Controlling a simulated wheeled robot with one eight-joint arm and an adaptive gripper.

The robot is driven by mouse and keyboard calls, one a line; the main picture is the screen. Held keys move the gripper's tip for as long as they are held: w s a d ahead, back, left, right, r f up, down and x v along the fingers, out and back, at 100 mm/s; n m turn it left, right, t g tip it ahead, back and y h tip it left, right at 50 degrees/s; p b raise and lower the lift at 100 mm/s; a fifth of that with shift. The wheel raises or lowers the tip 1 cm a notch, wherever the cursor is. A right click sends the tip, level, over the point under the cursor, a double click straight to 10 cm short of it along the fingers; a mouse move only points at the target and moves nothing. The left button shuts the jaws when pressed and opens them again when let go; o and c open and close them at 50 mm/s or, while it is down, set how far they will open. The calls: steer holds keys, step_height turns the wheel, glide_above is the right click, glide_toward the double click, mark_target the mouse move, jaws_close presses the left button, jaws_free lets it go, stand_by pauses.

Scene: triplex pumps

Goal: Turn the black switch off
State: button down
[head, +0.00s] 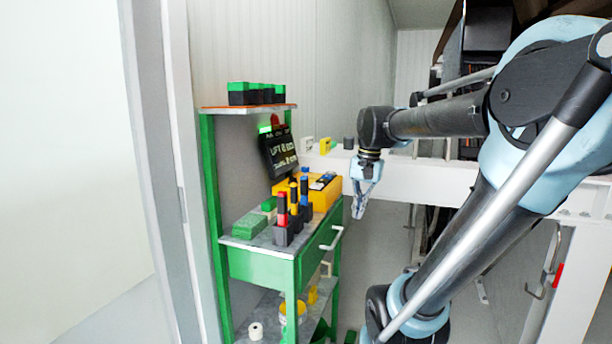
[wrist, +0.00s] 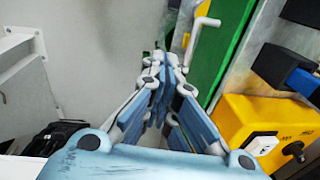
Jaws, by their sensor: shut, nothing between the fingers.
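A yellow box (head: 325,195) sits on the top of the green cart (head: 262,262) in the head view. In the wrist view the yellow box (wrist: 237,112) is at the lower right, with a white plate and a small black switch (wrist: 293,148) on its face. The switch is too small to make out in the head view, and I cannot tell its position. My gripper (head: 358,212) points down just right of the box, apart from it. In the wrist view my gripper (wrist: 163,62) is shut and empty, left of the box.
Screwdriver-like tools (head: 293,208) with red, orange and blue handles stand in a holder left of the box. A black sign (head: 279,153) is behind them. The cart has a white drawer handle (head: 331,238). A white beam (head: 430,177) runs behind my gripper. Open floor lies right of the cart.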

mark_target(293, 180)
steer(key=w+a+r+m+g, duration=0.1)
steer(key=w+a+r+m, duration=0.1)
steer(key=w+a+r, duration=0.4)
steer(key=w+a+r+m+g+y, duration=0.1)
steer(key=w+r+m, duration=0.25)
steer(key=w, duration=0.55)
steer(key=w+a+r+m, duration=0.1)
steer(key=w+a+r, duration=0.3)
steer(key=w+r, duration=0.25)
steer(key=x, duration=1)
steer(key=shift+w+f, duration=0.15)
steer(key=shift+f, duration=0.1)
steer(key=shift+s+a+f, duration=0.1)
steer(key=shift+s+a, duration=0.2)
steer(key=shift+a, duration=0.2)
steer(key=shift+s+a+f, duration=0.1)
steer(key=shift+s+a, duration=0.25)
steer(key=shift+a, duration=0.15)
steer(key=shift+s+a+m, duration=0.25)
steer(key=shift+s+a, duration=0.2)
steer(key=shift+a, duration=0.3)
